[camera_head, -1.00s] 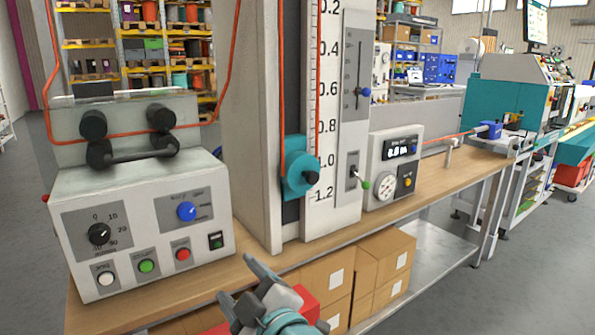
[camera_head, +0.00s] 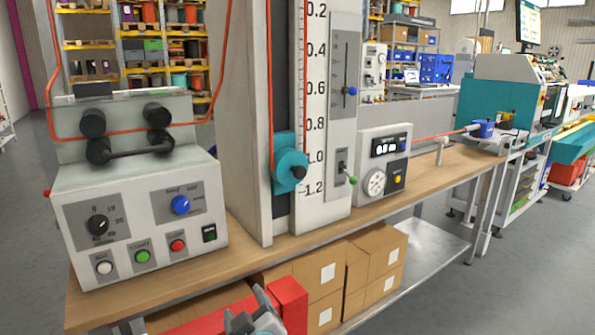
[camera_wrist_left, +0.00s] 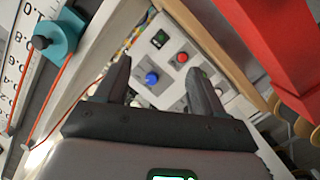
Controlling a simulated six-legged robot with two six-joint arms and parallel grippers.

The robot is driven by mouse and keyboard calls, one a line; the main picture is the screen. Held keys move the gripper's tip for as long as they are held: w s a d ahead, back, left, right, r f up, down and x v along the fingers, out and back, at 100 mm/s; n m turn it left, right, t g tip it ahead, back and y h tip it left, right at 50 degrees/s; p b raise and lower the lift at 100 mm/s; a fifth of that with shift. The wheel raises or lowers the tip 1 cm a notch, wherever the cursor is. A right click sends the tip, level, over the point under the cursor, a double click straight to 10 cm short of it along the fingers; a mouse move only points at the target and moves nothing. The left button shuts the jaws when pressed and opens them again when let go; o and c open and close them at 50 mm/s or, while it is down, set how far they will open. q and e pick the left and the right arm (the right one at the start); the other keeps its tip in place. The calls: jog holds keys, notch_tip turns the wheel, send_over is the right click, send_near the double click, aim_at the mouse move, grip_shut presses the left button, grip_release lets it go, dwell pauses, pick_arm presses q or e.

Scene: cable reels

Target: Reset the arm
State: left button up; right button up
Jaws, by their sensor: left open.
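My left gripper (camera_head: 250,306) is at the bottom edge of the head view, in front of the bench and below the level of its top. Its jaws are open and empty. In the left wrist view the two dark fingers (camera_wrist_left: 157,78) stand apart, with the control box (camera_wrist_left: 195,65) and its blue knob (camera_wrist_left: 152,78) seen between and beyond them. The gripper touches nothing that I can see. My right gripper is in neither view.
The wooden bench (camera_head: 235,252) carries a control box (camera_head: 130,225), a tall scaled column (camera_head: 315,210) with a teal slider (camera_head: 290,173), and a gauge box (camera_head: 382,160). Cardboard boxes (camera_head: 318,268) sit below. Red parts (camera_head: 290,298) are close beside my left gripper.

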pick_arm(q)
jog(key=s+a+f+m+g+h, duration=0.1)
jog(key=s+f+m+g+h, duration=0.15)
jog(key=f, duration=0.75)
jog(key=s+a+f+m+g+h, duration=0.1)
jog(key=f+m+g+h, duration=0.15)
jog(key=f, duration=0.85)
jog(key=s+f+m+g+h, duration=0.2)
jog(key=s+f+g, duration=0.2)
jog(key=s+f, duration=0.5)
jog(key=s+f+m+g+h, duration=0.1)
jog(key=s+f+g, duration=0.25)
jog(key=s, duration=0.45)
jog(key=s+f+m+g+h, duration=0.15)
jog(key=s+f, duration=0.25)
jog(key=s, duration=0.4)
notch_tip(320, 180, up, 13)
jog(key=g+p, duration=0.1)
jog(key=p, duration=1.1)
jog(key=shift+n, duration=0.35)
jog(key=shift+s+a+f, duration=0.1)
